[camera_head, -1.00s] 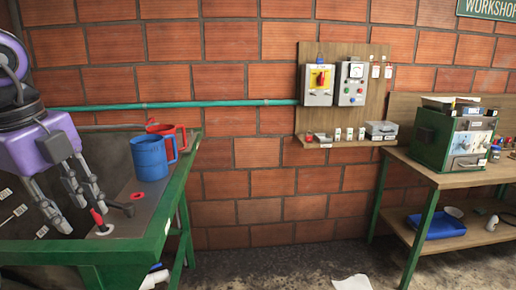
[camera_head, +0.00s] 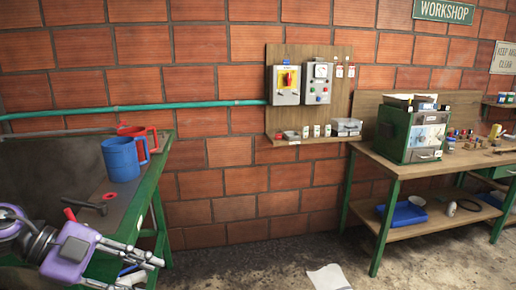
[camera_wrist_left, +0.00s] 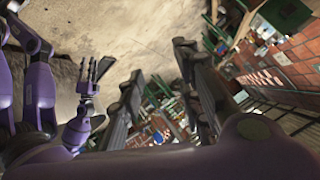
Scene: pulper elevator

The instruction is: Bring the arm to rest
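My left gripper (camera_head: 150,268) is at the lower left of the head view, below and in front of the green-framed bench. Its fingers are spread apart with nothing between them. In the left wrist view its two dark fingers (camera_wrist_left: 160,62) also stand apart, with empty space between. My other purple arm shows at the left of the left wrist view, and its gripper (camera_wrist_left: 95,68) has its fingers spread and looks empty. It is small there, and the right gripper is out of the head view.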

